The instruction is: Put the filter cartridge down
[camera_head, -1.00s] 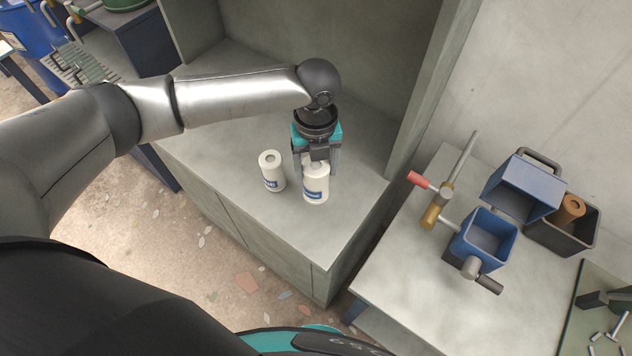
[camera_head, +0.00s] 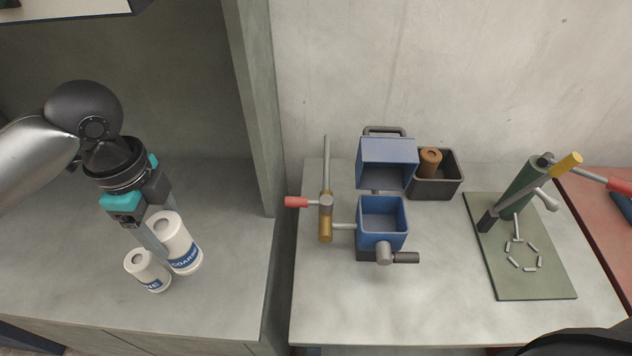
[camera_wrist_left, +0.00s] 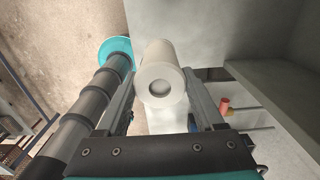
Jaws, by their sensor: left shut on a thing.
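My left gripper (camera_head: 158,238) points down over the grey cabinet top and is shut on a white filter cartridge (camera_head: 182,252) with a blue band reading "COARSE". In the left wrist view the white cartridge (camera_wrist_left: 158,62) shows between the two fingers, its round end hole towards the camera. I cannot tell whether the cartridge's base touches the surface. A second, smaller-looking white cartridge (camera_head: 148,272), its blue label ending in "NE", stands close beside it on the left. My right gripper is not in view.
The cabinet top (camera_head: 85,285) is clear around the cartridges; a partition (camera_head: 250,110) bounds it on the right. The bench beyond holds a blue open-lidded box (camera_head: 382,238) with a crank, a valve pipe (camera_head: 326,205), a dark bin (camera_head: 437,188) with a brown cylinder, and a green press (camera_head: 515,265).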

